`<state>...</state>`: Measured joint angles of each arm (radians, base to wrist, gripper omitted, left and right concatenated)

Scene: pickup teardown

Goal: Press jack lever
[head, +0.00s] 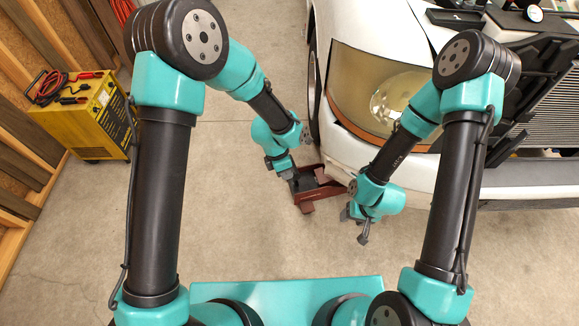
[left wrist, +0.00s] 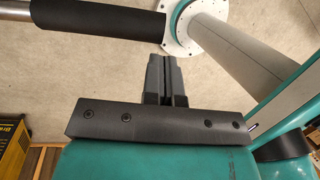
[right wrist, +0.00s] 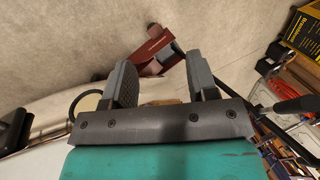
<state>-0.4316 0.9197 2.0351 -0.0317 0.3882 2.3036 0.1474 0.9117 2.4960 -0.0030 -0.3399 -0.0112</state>
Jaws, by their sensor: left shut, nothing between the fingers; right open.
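The dark red floor jack (head: 312,202) sits on the concrete by the truck's front wheel and bumper. It also shows in the right wrist view (right wrist: 152,52). A metal rod with a black grip (left wrist: 85,24), seemingly the jack lever, crosses the top left of the left wrist view. I cannot make the lever out in the head view. My left gripper (head: 290,175) is shut and empty at the jack's left side. Its closed fingers (left wrist: 165,78) are apart from the grip in the picture. My right gripper (head: 357,226) is open and empty, right of the jack.
The white truck (head: 505,172) with its headlight stands at right, close to my right arm. A yellow charger (head: 88,118) with cables stands at left by the wooden wall. The concrete floor between the charger and jack is clear.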

